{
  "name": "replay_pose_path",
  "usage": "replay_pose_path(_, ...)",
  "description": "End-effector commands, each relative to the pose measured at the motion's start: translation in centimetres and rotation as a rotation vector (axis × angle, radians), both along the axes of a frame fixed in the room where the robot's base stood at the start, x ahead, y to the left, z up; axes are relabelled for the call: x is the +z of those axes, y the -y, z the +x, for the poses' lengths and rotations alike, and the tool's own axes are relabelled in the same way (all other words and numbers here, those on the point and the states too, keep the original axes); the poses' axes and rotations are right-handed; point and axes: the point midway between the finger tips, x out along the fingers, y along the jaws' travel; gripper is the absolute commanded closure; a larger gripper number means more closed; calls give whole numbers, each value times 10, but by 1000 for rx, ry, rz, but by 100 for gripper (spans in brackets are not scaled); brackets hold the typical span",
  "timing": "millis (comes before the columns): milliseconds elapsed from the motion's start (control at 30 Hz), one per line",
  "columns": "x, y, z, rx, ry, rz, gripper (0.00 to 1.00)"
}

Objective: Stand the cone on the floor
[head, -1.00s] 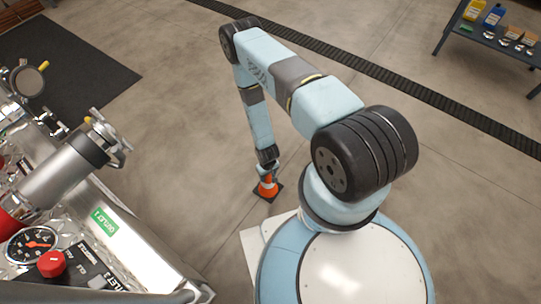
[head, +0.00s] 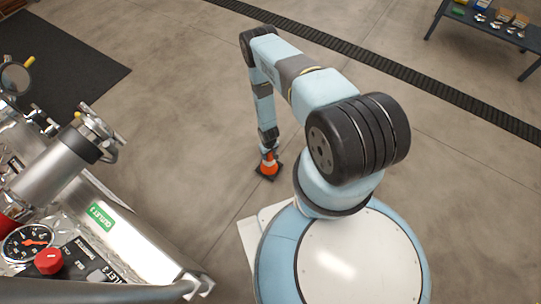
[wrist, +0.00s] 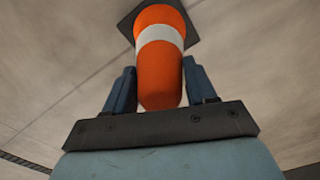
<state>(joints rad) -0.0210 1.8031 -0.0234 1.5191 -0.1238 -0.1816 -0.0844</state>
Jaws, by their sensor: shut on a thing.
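The orange cone (head: 270,166) with a white band and a dark square base is below the end of my arm in the head view. My gripper (head: 268,153) is at its top, shut on it. In the wrist view the cone (wrist: 160,70) shows with its narrow end between the two fingers of my gripper (wrist: 160,88) and its base at the far end. The cone looks upright, base down. I cannot tell whether the base touches the floor or hangs just above it. The fingers hide part of the cone's top.
A metal pump panel (head: 140,245) with a gauge, red knob and pipe fittings stands at the lower left. A dark mat (head: 65,65) lies beyond it. A drain grating (head: 400,85) crosses the floor, and a shelf (head: 490,30) is at the upper right. The floor around the cone is clear.

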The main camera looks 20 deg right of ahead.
Motion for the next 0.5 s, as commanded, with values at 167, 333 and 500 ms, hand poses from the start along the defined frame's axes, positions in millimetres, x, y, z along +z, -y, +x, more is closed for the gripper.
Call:
replay_pose_path(167,-18,-1,0,0,1,0,100)
replay_pose_path(333,-20,-1,0,0,0,0,100)
replay_pose_path(500,-20,-1,-1,0,0,1,36)
